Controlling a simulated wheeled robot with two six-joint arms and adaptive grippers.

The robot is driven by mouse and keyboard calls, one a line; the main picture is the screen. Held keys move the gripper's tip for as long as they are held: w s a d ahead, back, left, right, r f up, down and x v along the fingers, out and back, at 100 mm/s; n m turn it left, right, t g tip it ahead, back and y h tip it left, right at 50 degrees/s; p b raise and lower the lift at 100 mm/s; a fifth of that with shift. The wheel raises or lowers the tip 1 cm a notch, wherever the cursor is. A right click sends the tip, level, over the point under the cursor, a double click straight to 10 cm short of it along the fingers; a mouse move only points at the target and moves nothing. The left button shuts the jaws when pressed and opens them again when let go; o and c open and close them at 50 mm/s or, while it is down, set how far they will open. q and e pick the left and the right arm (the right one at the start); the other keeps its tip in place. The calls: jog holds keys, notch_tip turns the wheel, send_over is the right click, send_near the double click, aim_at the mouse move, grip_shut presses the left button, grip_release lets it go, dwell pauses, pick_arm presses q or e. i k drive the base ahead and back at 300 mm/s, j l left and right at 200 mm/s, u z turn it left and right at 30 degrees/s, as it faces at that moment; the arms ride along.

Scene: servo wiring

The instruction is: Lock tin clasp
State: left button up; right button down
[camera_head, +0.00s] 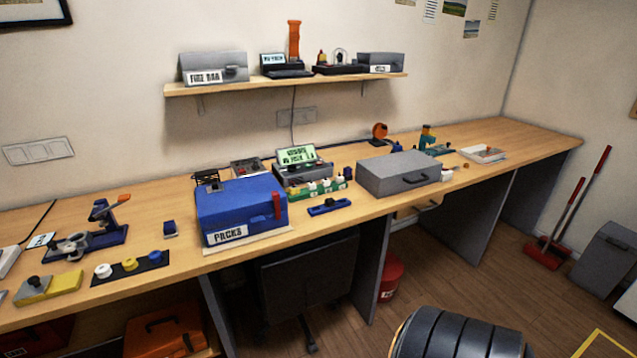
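A blue tin (240,205) labelled PACKS stands on the workbench, left of the middle. Its lid looks closed. A red clasp (277,204) hangs upright at the right part of its front face; I cannot tell whether it is locked. A small dark fitting shows at the tin's back left top. Neither of my grippers is in view.
The workbench (180,195) runs along the wall. A grey case (398,173) stands right of the tin, with a small blue part (329,207) between them. A black strip with knobs (130,268) lies to the left. A dark chair (308,275) is below the bench.

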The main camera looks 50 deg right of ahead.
aim_at(276, 195)
jog(key=i+z, duration=0.1)
jog(key=z, duration=1.3)
